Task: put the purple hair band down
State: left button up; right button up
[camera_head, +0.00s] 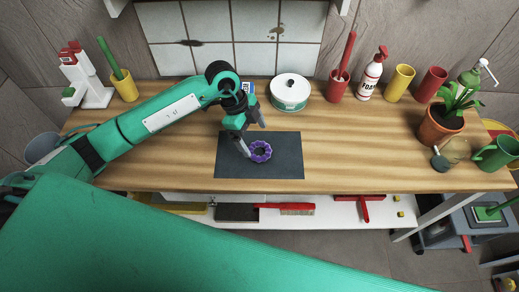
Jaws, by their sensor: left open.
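The purple hair band (260,151) is a scalloped ring with an open middle. It lies on a dark slate-grey mat (288,168) on the wooden counter. My left gripper (254,138) comes in from the left and hangs open just above and beside the band's left edge. One finger reaches down close to the band's left side, and the other is raised behind it. I cannot tell whether the lower finger touches the band. My right gripper is out of view.
A white round tin with a green band (290,95) stands behind the mat. A red cup (336,90), a foam bottle (371,76) and a yellow cup (399,83) stand further right. A potted plant (441,124) is at the far right. The counter right of the mat is clear.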

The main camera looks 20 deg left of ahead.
aim_at(261, 154)
pick_arm(q)
jog(key=x, duration=0.2)
jog(key=p+x, duration=0.1)
jog(key=shift+s+a+f, duration=0.1)
jog(key=shift+s+f, duration=0.2)
jog(key=shift+f, duration=0.45)
jog(key=c, duration=1)
jog(key=shift+c, duration=0.6)
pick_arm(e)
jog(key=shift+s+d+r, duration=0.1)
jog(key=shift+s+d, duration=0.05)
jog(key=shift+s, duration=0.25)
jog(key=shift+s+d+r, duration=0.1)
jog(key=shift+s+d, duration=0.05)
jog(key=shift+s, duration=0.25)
pick_arm(q)
jog(key=shift+r, duration=0.15)
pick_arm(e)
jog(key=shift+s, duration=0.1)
